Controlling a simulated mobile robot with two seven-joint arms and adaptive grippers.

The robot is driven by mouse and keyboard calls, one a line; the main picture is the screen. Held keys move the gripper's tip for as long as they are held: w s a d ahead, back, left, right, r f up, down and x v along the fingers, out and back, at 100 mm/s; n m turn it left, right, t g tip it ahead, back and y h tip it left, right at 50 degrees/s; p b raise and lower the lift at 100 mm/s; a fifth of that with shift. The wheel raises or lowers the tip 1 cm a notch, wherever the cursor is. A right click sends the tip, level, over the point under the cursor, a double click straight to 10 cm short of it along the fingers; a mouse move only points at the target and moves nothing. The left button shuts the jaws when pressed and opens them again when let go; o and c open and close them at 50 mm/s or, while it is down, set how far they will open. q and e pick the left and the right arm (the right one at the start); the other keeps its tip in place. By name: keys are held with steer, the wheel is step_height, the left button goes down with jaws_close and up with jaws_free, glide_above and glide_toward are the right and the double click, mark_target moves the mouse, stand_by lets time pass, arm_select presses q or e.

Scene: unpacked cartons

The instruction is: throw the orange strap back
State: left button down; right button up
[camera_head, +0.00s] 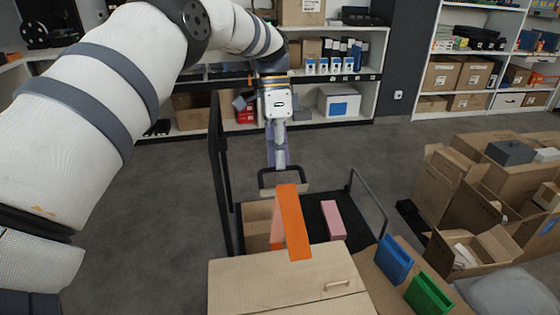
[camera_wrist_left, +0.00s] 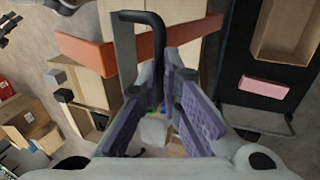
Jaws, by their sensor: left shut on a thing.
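The orange strap (camera_head: 293,225) rises from a closed carton (camera_head: 270,279) in the head view and bends into a narrow upside-down V. In the left wrist view the strap (camera_wrist_left: 86,52) runs across behind the fingers. My left gripper (camera_head: 280,168) is above the strap's top, shut on a black handle (camera_wrist_left: 158,42) with a pale plate along its base. The plate meets the strap's top in the head view; I cannot tell whether they are joined. The fingers partly hide the handle. My right gripper is not in view.
A black cart (camera_head: 368,200) stands beyond the carton, with a pink block (camera_head: 333,220) on its deck. A blue folder (camera_head: 393,260) and a green folder (camera_head: 428,294) stand at the carton's right. Open cartons (camera_head: 464,205) crowd the right. Grey floor is clear at left.

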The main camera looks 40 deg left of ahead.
arm_select(q)
steer(key=shift+s+a+f, duration=0.1)
steer(key=shift+a+f, duration=0.05)
steer(key=shift+f, duration=0.4)
steer(key=shift+a+f, duration=0.15)
steer(key=shift+f, duration=0.35)
steer(key=c, duration=1.7)
jaws_free()
steer(key=shift+o, duration=0.2)
steer(key=shift+w+a+f, duration=0.1)
steer(key=shift+w, duration=0.1)
steer(key=shift+r, duration=0.25)
steer(key=shift+d+v, duration=0.2)
steer(key=shift+v, duration=3.85)
steer(key=shift+w, duration=0.1)
